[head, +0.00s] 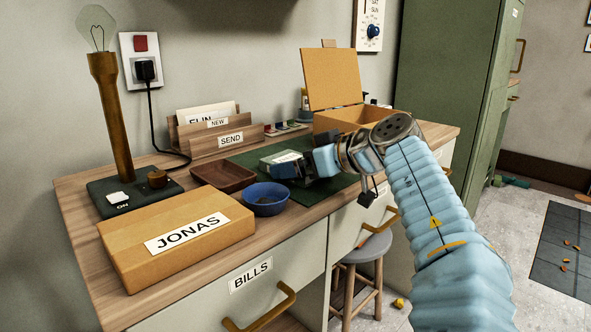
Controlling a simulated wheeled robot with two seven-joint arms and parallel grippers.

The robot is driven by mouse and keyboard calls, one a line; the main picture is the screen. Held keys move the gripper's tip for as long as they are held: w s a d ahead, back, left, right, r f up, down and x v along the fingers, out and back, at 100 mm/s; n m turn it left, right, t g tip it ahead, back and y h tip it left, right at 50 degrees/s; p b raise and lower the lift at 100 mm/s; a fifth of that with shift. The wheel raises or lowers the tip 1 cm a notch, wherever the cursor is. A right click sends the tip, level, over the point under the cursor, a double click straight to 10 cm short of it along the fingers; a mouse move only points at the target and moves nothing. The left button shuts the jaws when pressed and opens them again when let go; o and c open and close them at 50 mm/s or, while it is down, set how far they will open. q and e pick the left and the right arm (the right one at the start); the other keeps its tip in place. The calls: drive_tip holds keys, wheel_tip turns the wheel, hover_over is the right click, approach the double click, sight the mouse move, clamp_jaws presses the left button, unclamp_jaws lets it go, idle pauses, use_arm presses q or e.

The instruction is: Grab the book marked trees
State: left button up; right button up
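A small grey-green block with a pale label (279,158), possibly a book, lies on the dark green mat (250,155) on the desk. Its label is too small to read, and I see no readable "trees" marking anywhere. My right gripper (284,171) reaches in from the right, with its dark fingertips at the near side of this block, partly covering it. I cannot tell whether they touch it or whether the fingers are apart. My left gripper is not in view.
Near the fingertips are a blue bowl (266,200) and a brown tray (223,177). A JONAS box (180,262), a lamp (112,120), a letter rack (200,142) and an open wooden box (334,80) stand around. A stool (362,248) is below.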

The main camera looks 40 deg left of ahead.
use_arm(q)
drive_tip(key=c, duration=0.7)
